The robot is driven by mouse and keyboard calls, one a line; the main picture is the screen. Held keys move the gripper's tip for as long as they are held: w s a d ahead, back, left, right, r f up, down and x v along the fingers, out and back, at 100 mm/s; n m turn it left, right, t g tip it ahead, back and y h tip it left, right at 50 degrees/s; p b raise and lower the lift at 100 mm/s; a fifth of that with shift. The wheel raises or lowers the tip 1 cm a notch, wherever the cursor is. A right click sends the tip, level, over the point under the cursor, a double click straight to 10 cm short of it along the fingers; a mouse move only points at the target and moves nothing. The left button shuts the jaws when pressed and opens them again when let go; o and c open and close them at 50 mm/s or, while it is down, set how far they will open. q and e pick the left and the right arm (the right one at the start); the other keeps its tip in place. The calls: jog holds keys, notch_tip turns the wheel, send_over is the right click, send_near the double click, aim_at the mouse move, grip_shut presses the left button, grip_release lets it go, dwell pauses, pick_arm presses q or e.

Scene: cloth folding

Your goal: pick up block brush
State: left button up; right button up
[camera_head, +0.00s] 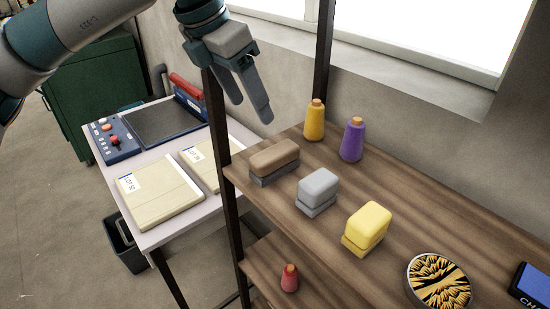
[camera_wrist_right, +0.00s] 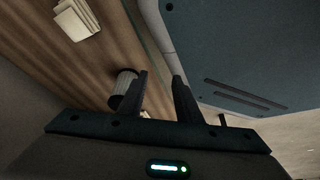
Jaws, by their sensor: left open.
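A block brush (camera_head: 274,160) with a brown wooden top and a dark grey lower part lies at the left end of the wooden shelf top in the head view. My left gripper (camera_head: 252,112) is open and empty, pointing down, above and behind the brush and apart from it. My right gripper is not in the head view. In the right wrist view, the fingers of my right gripper (camera_wrist_right: 160,76) stand apart with nothing clearly held between them.
A grey block (camera_head: 317,191), a yellow block (camera_head: 366,229), a yellow spool (camera_head: 314,121), a purple spool (camera_head: 352,140) and a round tin (camera_head: 438,282) share the shelf top. A dark shelf post (camera_head: 222,150) rises left of the brush. A red spool (camera_head: 289,278) stands on the lower shelf.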

pick_arm(q)
jog(key=p, duration=0.3)
send_near(275, 153)
jog(key=shift+w+d+f, duration=0.15)
jog(key=shift+d+f, duration=0.05)
jog(key=shift+f, duration=0.5)
jog(key=p+x, duration=0.1)
jog(key=x, duration=0.2)
jog(key=shift+f+p, duration=0.15)
jog(key=shift+p, duration=0.15)
jog(key=shift+w+d+f, duration=0.15)
jog(key=shift+w+f, duration=0.05)
jog(key=shift+f, duration=0.3)
pick_arm(e)
jog(key=s+d+g+h, duration=0.1)
jog(key=s+d+g, duration=0.2)
jog(key=s, duration=0.8)
jog(key=shift+s+d+r, duration=0.3)
jog(key=shift+s+d, duration=0.1)
jog(key=shift+d, duration=0.45)
